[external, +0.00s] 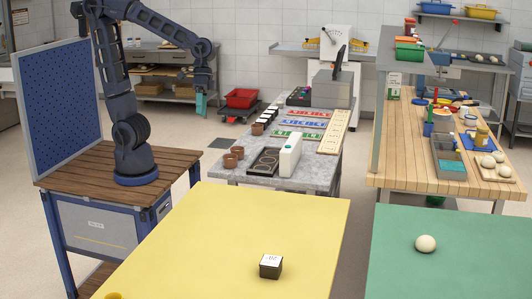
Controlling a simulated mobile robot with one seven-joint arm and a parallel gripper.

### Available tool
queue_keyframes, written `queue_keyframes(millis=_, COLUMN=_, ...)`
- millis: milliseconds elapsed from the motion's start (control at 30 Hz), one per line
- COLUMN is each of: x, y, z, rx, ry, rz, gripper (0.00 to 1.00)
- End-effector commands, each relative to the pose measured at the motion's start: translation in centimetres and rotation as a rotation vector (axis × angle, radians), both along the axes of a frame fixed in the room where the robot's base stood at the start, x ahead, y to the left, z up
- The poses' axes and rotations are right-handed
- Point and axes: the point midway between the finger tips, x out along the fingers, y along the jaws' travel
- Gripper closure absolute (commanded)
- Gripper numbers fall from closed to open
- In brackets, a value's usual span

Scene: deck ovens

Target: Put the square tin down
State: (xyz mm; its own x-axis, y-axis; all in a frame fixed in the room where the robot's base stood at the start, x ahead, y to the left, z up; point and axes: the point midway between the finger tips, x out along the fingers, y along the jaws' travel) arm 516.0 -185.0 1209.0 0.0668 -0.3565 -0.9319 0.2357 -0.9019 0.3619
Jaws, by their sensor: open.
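A small square tin (270,267), dark-sided with a white marked top, sits upright on the yellow table (205,225) near the front. My gripper (201,106) hangs pointing down at the end of my arm, in front of the back bench and left of the grey bench. It is open, and I see nothing held in it. It is far from the tin, up and to the left of it in the picture. The gap between its fingers is too small to make out.
The grey bench (230,177) holds brown cups (231,160), a white upright box (290,155) and colored strips. A green table (480,260) with a pale ball (425,243) stands at right. A wooden bench (390,170) is crowded. Most of the yellow table is clear.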

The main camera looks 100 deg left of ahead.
Motion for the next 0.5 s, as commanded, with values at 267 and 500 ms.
queue_keyframes(millis=267, x=-6.1, y=4.6, z=1.4, rx=0.167, ry=-0.165, rz=-0.072, gripper=0.24)
queue_keyframes(millis=500, x=-10.7, y=8.1, z=1.7, rx=0.31, ry=-0.289, rz=-0.13, gripper=0.24)
